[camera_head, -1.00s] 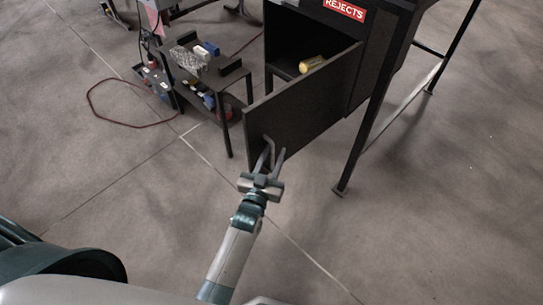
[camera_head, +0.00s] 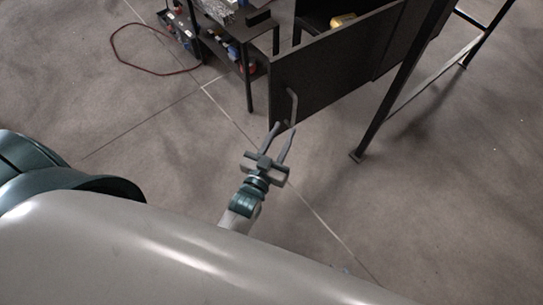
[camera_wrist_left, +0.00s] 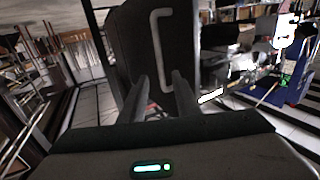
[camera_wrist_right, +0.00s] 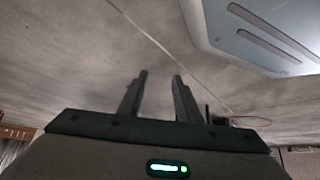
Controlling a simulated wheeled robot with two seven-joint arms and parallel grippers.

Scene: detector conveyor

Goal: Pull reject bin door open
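The dark reject bin door (camera_head: 335,72) stands swung open, with the bin's opening behind it. Its grey bar handle (camera_head: 292,106) is near the door's free edge. The handle also shows upright in the left wrist view (camera_wrist_left: 154,48). My left gripper (camera_head: 283,133) is just in front of and below the handle in the head view, fingers apart and empty. In the left wrist view its fingertips (camera_wrist_left: 159,80) point at the door, with the handle beyond them. My right gripper (camera_wrist_right: 160,75) has its fingers apart over bare floor, with nothing between them.
A yellow item (camera_head: 342,20) lies in the bin behind the door. A dark cart (camera_head: 262,30) with several small objects stands left of the door. A black stand leg (camera_head: 400,85) is to the right. A red cable (camera_head: 118,47) lies on the floor. The floor before the door is clear.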

